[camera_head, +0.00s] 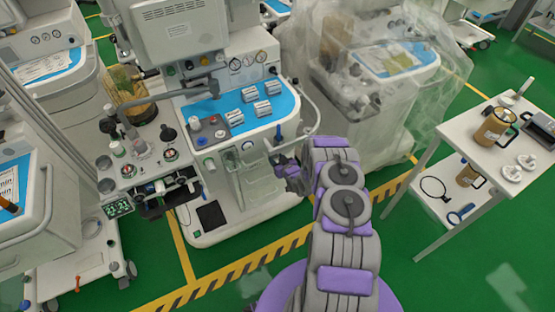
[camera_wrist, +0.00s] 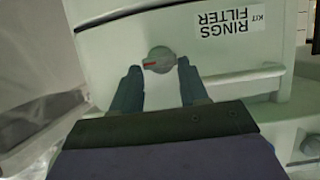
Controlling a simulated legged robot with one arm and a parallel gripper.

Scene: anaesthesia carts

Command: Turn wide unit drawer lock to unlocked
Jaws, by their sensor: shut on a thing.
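The drawer lock (camera_wrist: 158,58) is a round grey knob with a red mark on its left side, set in a pale drawer front (camera_wrist: 110,52). Its grip bar lies roughly level in the wrist view. My gripper (camera_wrist: 159,68) has one fingertip at each side of the lock and is shut on it. In the head view my gripper (camera_head: 281,166) is at the right side of the central wide unit (camera_head: 240,214). The lock itself is hidden there behind my arm.
A label reading RINGS FILTER KIT (camera_wrist: 229,20) is right of the lock, above a ledge-like handle (camera_wrist: 243,76). A plastic-covered machine (camera_head: 365,75) stands behind. Green floor is open between.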

